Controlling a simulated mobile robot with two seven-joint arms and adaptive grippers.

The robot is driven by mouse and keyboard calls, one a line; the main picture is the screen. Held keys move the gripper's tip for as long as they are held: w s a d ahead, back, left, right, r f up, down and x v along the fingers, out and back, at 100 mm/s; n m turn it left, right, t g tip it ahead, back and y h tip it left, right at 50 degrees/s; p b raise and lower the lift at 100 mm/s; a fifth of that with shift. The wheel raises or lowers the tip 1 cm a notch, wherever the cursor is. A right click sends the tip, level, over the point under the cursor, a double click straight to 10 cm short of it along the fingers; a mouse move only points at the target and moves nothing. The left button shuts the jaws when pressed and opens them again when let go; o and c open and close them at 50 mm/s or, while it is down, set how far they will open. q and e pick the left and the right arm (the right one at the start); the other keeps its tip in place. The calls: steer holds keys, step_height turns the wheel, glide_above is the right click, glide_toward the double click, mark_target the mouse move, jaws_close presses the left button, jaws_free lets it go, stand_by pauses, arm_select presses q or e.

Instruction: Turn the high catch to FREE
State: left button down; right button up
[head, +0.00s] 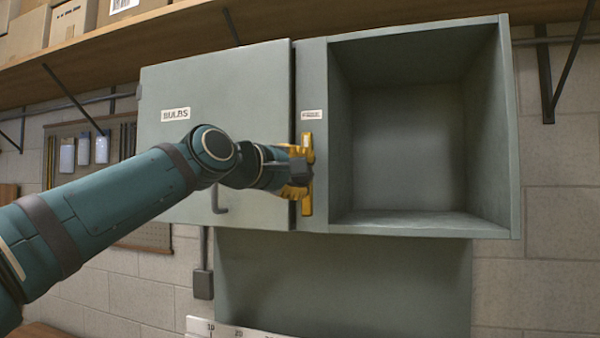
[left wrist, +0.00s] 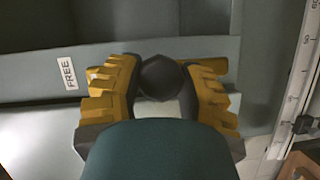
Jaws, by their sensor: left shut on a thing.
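The high catch (head: 307,207) is a yellow bar on the grey post between the door marked BULBS (head: 180,150) and the open compartment. The bar stands upright, its upper end just under the FREE label (head: 311,115). In the left wrist view the FREE label (left wrist: 69,73) lies left of the catch's dark round knob (left wrist: 162,77), in line with the bar. My left gripper (head: 300,171) is shut on the knob, with a yellow-padded finger on each side in the left wrist view (left wrist: 160,88). The gripper hides the bar's middle in the head view. My right gripper is out of view.
An empty open compartment (head: 400,145) lies right of the post. The door has a dark handle (head: 219,202) low down. A wooden shelf (head: 230,28) on black brackets runs above, with boxes on it. A ruler strip (head: 225,328) shows below.

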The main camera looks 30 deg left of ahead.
arm_select(q)
steer(key=shift+c, duration=2.4)
jaws_free()
steer(key=s+a, duration=0.1)
steer(key=s, duration=1.1)
steer(key=shift+a+r, duration=0.4)
steer(key=shift+r, duration=0.05)
steer(key=shift+w, duration=0.1)
